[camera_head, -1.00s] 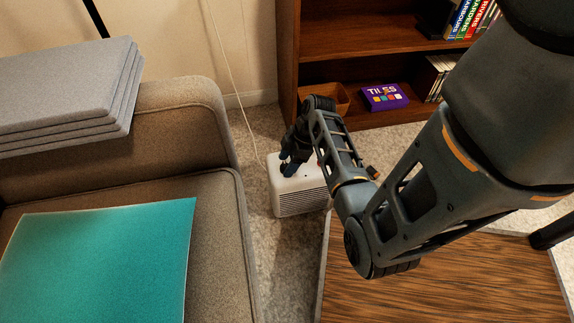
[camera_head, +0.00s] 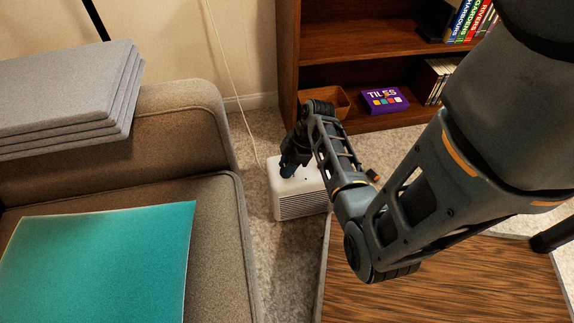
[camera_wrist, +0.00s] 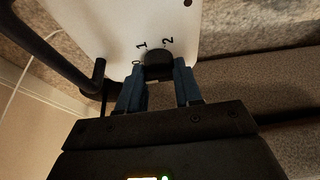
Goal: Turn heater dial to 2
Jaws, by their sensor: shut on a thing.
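The white heater (camera_head: 300,193) stands on the carpet between the sofa and the wooden table, with a grille on its front. In the wrist view its white top (camera_wrist: 125,25) carries a black dial (camera_wrist: 158,64) with the printed marks 1 and 2 beside it, and another mark partly hidden at the left. My gripper (camera_wrist: 159,82) has its two blue fingers on either side of the dial and is shut on it. In the head view my gripper (camera_head: 287,170) is over the heater's top left part. The dial's pointer cannot be made out.
The sofa (camera_head: 215,215) with a teal cushion (camera_head: 100,262) is close on the left. The wooden table (camera_head: 440,275) is at the front right. A bookshelf (camera_head: 340,75) with a purple tiles box (camera_head: 385,99) stands behind. A white cord (camera_head: 236,95) runs down the wall. A black handle (camera_wrist: 60,62) shows beside the heater.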

